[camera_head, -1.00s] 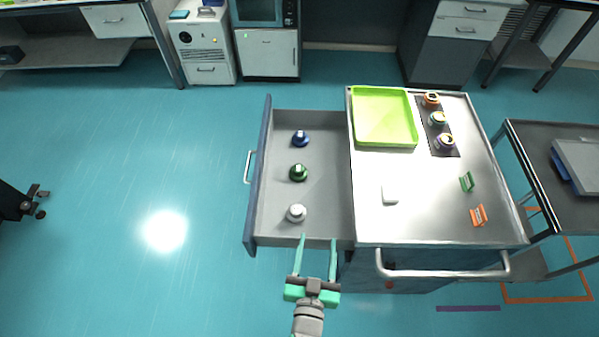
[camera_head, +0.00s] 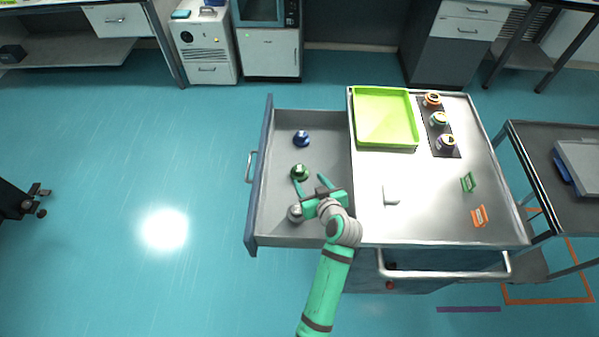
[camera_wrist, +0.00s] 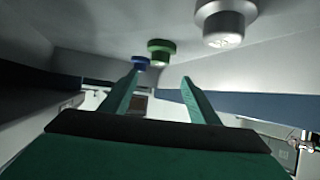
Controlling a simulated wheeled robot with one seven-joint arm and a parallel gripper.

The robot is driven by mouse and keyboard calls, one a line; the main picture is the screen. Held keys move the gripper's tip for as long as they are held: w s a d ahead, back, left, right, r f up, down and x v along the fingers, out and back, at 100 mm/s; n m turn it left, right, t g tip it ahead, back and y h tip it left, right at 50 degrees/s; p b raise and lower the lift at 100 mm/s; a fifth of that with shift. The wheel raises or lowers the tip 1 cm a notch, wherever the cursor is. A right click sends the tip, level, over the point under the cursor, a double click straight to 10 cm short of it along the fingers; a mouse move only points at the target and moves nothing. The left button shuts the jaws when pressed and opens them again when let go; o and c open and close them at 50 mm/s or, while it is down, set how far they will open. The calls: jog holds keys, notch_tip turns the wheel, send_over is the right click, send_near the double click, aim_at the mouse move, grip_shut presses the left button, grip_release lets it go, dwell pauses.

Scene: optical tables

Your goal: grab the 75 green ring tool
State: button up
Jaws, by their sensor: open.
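The green ring tool (camera_head: 300,171) stands in the open drawer, between a blue one and a silver one. In the wrist view the green tool (camera_wrist: 161,50) is ahead of my fingers, a little left of centre. I cannot read any number on it. My gripper (camera_head: 309,184) is open and empty over the drawer, its fingertips pointing at the green tool and close to it in the head view. In the wrist view my gripper's fingers (camera_wrist: 160,82) are spread, with nothing between them.
The blue tool (camera_head: 301,138) stands farther back in the drawer (camera_head: 272,222). The silver tool (camera_head: 295,213) is partly beside my gripper; in the wrist view it is large at upper right (camera_wrist: 224,22). The cart top (camera_head: 430,215) with a green tray (camera_head: 385,117) lies right of the drawer.

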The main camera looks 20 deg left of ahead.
aim_at(300, 169)
jog(key=x, duration=0.6)
jog(key=shift+x, duration=2.9)
jog(key=shift+f, duration=0.1)
jog(key=c, duration=1.2)
